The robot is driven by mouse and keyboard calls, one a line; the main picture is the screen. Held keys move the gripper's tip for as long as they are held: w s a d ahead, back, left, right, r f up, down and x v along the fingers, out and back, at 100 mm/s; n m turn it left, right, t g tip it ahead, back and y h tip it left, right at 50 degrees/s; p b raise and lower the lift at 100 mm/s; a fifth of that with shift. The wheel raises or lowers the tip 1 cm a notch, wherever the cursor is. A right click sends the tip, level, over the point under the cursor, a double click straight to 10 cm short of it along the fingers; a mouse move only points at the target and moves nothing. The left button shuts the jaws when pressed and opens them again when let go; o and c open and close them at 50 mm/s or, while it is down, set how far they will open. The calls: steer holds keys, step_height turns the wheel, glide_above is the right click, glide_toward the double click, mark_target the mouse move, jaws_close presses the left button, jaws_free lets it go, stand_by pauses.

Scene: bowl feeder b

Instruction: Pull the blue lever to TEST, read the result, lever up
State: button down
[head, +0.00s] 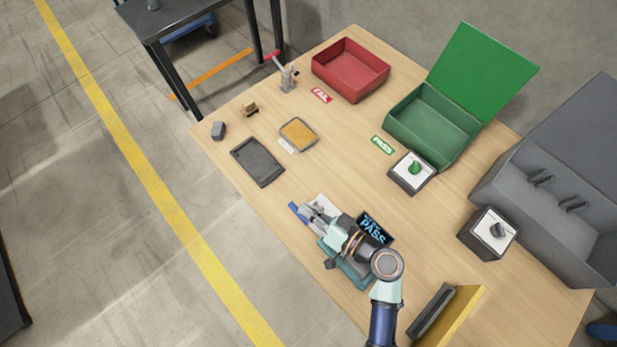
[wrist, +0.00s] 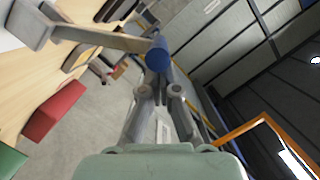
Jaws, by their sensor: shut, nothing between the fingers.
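The blue lever's handle (head: 297,212) shows just left of my gripper (head: 312,211) in the head view. In the wrist view the blue knob (wrist: 158,53), on the end of a pale grey lever arm (wrist: 100,38), lies right at the tips of my shut, empty gripper (wrist: 159,78). I cannot tell whether they touch. The teal test fixture (head: 349,270) is largely hidden under my wrist. Its dark display (head: 375,229) reads PASS in blue letters. I cannot tell the lever's exact position.
A red bin (head: 350,71) stands behind the FAIL label (head: 321,95); an open-lidded green bin (head: 433,127) stands by the PASS label (head: 382,145). A green-button box (head: 411,172), a grey-knob box (head: 489,234), a dark tray (head: 257,162) and an amber-topped dish (head: 298,134) are on the table.

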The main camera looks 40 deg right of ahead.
steer(key=shift+a+f, duration=0.1)
steer(key=shift+f, duration=0.05)
steer(key=s+d+r+p, duration=0.4)
steer(key=s+d+r, duration=0.1)
steer(key=s, duration=0.4)
steer(key=shift+s, duration=0.25)
stand_by(0.6)
